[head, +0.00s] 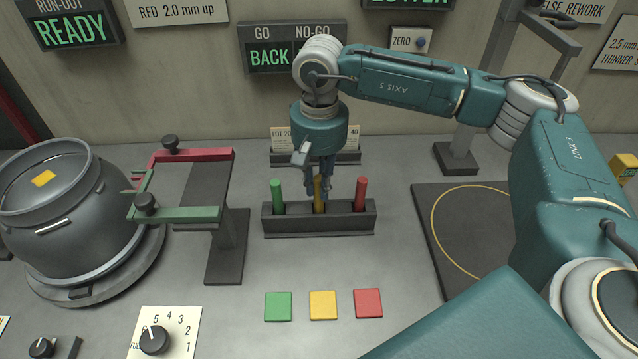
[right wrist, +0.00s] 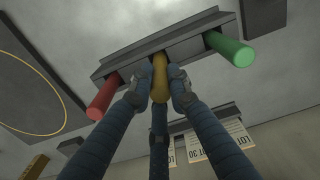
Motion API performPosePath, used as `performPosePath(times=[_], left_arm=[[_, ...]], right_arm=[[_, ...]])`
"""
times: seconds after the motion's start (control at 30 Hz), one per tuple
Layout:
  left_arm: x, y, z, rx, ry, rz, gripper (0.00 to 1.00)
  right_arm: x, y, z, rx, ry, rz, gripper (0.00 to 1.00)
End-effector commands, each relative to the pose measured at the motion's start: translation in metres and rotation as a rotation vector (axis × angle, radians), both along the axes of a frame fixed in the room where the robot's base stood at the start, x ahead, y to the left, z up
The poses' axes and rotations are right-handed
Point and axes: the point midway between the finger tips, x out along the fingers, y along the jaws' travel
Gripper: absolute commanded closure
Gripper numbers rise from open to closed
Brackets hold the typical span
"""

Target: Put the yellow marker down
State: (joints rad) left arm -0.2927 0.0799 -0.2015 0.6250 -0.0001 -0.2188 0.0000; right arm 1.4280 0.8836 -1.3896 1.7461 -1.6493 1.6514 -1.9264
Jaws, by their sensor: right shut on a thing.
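The yellow marker (head: 319,200) stands upright in the middle slot of a dark marker rack (head: 340,222), between the green marker (head: 277,193) and the red marker (head: 361,190). My right gripper (head: 319,186) comes down from above and is shut on the yellow marker. In the right wrist view the fingers close around the yellow marker (right wrist: 160,72), with its lower end at the rack (right wrist: 190,45). Whether its end rests on the slot's bottom is hidden. My left gripper is not in view.
A grey drum (head: 75,225) and a stand with red and green arms (head: 190,213) are at left. Green, yellow (head: 323,305) and red squares lie in front of the rack. A dark mat with a yellow circle (head: 470,235) is at right, under my arm.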

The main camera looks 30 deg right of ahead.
Motion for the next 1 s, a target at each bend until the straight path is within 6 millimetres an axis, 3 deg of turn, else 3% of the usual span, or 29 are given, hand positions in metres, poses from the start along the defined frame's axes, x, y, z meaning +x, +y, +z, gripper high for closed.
performPosePath(times=[0.2,0.47,0.5,0.57,0.83,1.0], left_arm=[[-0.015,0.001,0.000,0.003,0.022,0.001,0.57],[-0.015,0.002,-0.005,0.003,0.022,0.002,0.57],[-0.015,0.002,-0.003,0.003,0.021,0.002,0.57],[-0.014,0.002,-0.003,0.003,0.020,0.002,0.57],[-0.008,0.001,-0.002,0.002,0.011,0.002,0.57],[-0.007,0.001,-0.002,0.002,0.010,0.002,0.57]], right_arm=[[0.000,0.000,-0.008,-0.001,-0.002,0.000,1.00],[0.000,0.000,-0.013,0.000,-0.001,0.000,1.00],[0.000,0.000,-0.011,-0.001,-0.002,0.000,0.75],[0.000,0.000,-0.011,0.000,-0.001,0.000,0.64],[0.000,0.000,-0.010,0.000,-0.001,0.000,0.64],[0.001,0.000,0.000,0.001,-0.004,0.000,0.64]])
